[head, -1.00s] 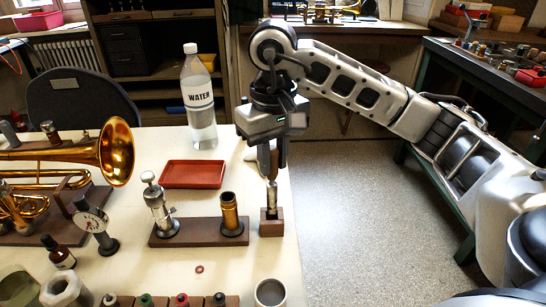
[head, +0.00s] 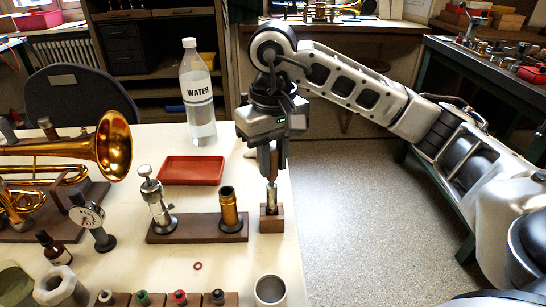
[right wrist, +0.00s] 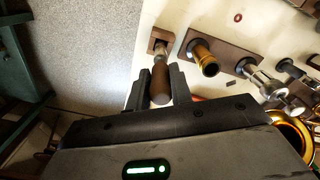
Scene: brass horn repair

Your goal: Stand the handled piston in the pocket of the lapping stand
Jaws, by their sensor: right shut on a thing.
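The handled piston (head: 271,194) is upright, with a metal body below and a brown wooden handle above. My right gripper (head: 272,170) is shut on its handle, pointing down. The handle (right wrist: 160,84) also shows between the two fingers in the right wrist view. The lapping stand (head: 271,220) is a small brown wooden block near the table's right edge. The piston's lower end is at the top of the block, in its pocket as far as I can see; how deep it sits is hidden. My left gripper is not in view.
A wooden base (head: 197,228) with a metal device and a brass cylinder (head: 230,210) stands just left of the stand. A red tray (head: 192,170), a water bottle (head: 197,95) and a brass horn (head: 112,147) are further left. A metal cup (head: 270,290) is in front.

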